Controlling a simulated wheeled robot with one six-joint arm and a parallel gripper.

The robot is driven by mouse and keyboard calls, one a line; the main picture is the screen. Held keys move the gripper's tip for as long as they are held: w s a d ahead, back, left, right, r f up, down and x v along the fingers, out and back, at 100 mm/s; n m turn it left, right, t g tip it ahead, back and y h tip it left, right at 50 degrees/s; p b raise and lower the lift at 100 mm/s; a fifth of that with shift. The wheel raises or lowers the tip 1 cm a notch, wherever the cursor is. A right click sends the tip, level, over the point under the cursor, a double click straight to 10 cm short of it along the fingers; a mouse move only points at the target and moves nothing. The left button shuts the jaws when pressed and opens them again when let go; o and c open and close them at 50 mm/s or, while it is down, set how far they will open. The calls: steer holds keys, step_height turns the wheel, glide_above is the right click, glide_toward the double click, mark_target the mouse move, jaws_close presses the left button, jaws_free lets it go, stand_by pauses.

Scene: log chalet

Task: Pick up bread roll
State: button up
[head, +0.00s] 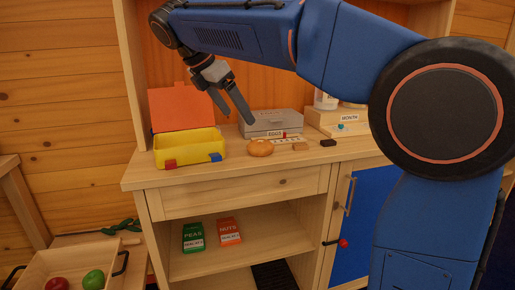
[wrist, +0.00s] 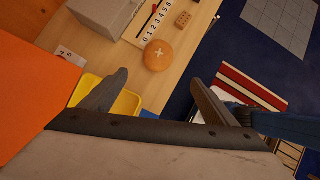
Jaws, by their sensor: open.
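The bread roll (head: 260,148) is round and golden brown. It sits near the front edge of the wooden counter, right of a yellow box. In the wrist view the bread roll (wrist: 158,55) has a pale cross on top and lies beyond the fingertips, near the middle. My gripper (head: 234,106) is open and empty above the counter, up and left of the roll in the head view. In the wrist view my gripper (wrist: 158,82) has its two fingers spread wide, with nothing between them.
The yellow box (head: 188,149) with a raised orange lid (head: 180,107) stands left of the roll. A grey case (head: 271,122) stands behind it. A number strip (head: 289,141), a small tan block (head: 300,147) and a dark block (head: 328,143) lie to the right.

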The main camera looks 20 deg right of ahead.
glide_toward(257, 143)
steer(key=x, duration=0.5)
steer(key=shift+s+f, duration=0.15)
steer(key=shift+s, duration=0.05)
steer(key=shift+w+x, duration=0.15)
steer(key=shift+x, duration=1.15)
steer(key=shift+w+x, duration=0.2)
steer(key=shift+x, duration=1.1)
steer(key=c, duration=1.1)
